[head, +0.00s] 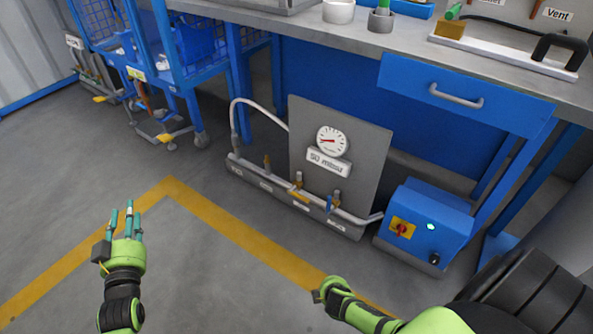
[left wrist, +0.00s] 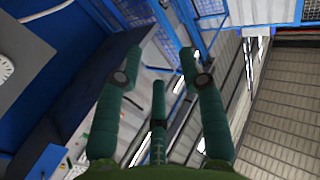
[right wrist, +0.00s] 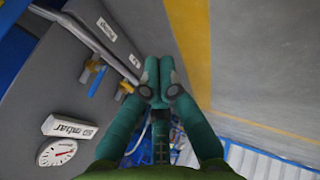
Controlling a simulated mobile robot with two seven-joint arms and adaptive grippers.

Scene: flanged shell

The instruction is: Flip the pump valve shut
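A grey vacuum rig stands on the floor under the bench, with a manifold base (head: 262,178) and small labelled valves along it. One valve has a blue lever (head: 330,205); others are brass-coloured (head: 298,181). The blue lever also shows in the right wrist view (right wrist: 97,82). My left gripper (head: 126,212) is open and empty, away from the rig at the left. My right gripper (head: 324,290) is empty with fingertips together, in front of the rig and apart from it.
A grey panel with a round gauge (head: 332,141) and a sign rises behind the valves. A blue box (head: 428,222) with a red knob stands at the right. A hose (head: 262,104) arches at the left. A blue drawer (head: 462,96) overhangs. Floor in front is clear.

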